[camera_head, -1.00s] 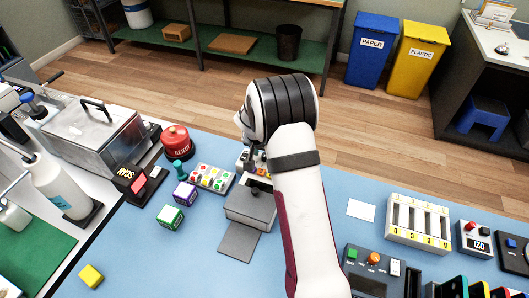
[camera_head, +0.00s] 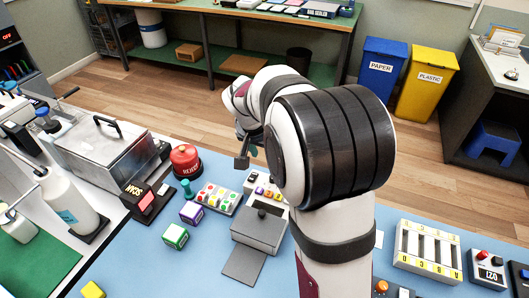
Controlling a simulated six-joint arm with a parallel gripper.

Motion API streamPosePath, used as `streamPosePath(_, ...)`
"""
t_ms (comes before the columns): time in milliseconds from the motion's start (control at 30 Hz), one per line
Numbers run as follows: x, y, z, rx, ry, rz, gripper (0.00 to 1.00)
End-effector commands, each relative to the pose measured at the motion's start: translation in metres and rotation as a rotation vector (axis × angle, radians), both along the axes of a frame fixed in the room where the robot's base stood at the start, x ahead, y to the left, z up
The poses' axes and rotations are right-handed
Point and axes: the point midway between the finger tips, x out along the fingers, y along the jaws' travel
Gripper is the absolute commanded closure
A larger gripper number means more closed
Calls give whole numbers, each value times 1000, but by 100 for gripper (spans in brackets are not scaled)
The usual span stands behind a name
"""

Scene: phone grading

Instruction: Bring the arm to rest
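My arm rises from the bottom of the head view, and its large black-and-white elbow covers the middle right. My gripper (camera_head: 243,160) shows partly at the left of the arm, in the air above the far side of the blue table. Its fingers are small and partly hidden by the arm, so I cannot tell whether they are open or shut. I see nothing clearly held in it.
Below my gripper stand a grey box device (camera_head: 260,228), a button panel (camera_head: 216,198) and a red button dome (camera_head: 185,160). Green (camera_head: 175,236) and purple (camera_head: 192,213) cubes lie left. A slotted white rack (camera_head: 428,249) stands right. Bins stand on the floor behind.

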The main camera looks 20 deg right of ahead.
Motion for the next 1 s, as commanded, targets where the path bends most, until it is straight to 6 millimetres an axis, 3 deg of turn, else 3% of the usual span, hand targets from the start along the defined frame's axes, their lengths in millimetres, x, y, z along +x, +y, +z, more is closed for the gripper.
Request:
streamPosePath(267, 0, 0, -1, 0, 0, 0, 41)
streamPosePath(367, -14, 6, 6, 12, 15, 8, 41)
streamPosePath(467, -77, 30, 26, 67, 83, 50, 41)
streamPosePath(533, -138, 54, 35, 132, 148, 101, 41)
streamPosePath(600, -197, 78, 36, 205, 207, 159, 41)
streamPosePath(700, -264, 107, 31, 302, 268, 239, 41)
streamPosePath(833, -312, 128, 22, 381, 307, 308, 41)
streamPosePath(1000, -320, 132, 20, 397, 316, 324, 41)
